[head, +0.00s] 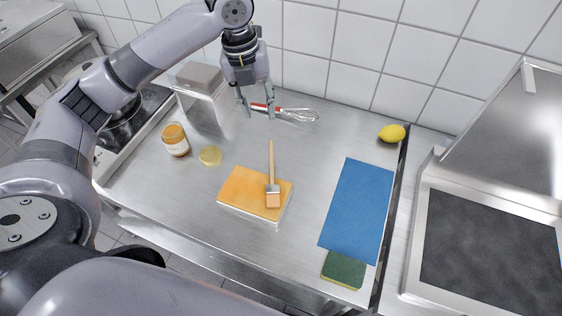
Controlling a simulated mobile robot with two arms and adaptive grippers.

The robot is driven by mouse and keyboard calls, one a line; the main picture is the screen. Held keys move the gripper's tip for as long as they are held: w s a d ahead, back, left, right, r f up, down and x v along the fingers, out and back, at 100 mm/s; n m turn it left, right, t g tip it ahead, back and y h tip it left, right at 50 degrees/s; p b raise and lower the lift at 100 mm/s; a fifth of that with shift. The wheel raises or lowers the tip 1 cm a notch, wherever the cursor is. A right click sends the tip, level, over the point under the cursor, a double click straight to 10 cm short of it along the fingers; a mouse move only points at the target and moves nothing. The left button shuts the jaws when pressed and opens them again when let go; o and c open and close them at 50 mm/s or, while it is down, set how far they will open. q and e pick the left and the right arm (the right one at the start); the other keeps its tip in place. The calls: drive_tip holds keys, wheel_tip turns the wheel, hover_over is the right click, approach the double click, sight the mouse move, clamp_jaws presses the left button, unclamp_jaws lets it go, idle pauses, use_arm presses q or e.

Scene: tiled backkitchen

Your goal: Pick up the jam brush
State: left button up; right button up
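The jam brush (272,183) has a wooden handle and a broad flat head. Its head rests on an orange-topped slab (240,187) in the middle of the steel table (305,200), and its handle points toward the back wall. My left gripper (257,112) points down behind the brush handle, close to the whisk. Its two fingers are apart and nothing shows between them except part of the red whisk handle near or behind them. My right gripper is not in view.
A whisk (299,115) lies at the back. A jam jar (175,140), a yellowish round lid (210,156) and a clear container (203,96) stand at left. A blue mat (358,208), a green sponge (344,269) and a lemon (391,133) lie at right, beside a steel appliance (425,225).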

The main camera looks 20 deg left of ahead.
use_arm(q)
drive_tip(key=p, duration=0.1)
approach(271, 158)
drive_tip(key=f, duration=0.2)
drive_tip(key=f+p, duration=0.1)
drive_tip(key=f, duration=0.2)
drive_tip(key=d+f+p, duration=0.1)
drive_tip(key=f, duration=0.1)
drive_tip(key=shift+w+f, duration=0.1)
drive_tip(key=shift+f, duration=0.45)
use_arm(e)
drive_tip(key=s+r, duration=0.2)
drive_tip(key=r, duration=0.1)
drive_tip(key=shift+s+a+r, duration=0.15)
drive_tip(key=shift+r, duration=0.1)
use_arm(q)
drive_tip(key=shift+c, duration=0.5)
drive_tip(key=c, duration=0.6)
clamp_jaws()
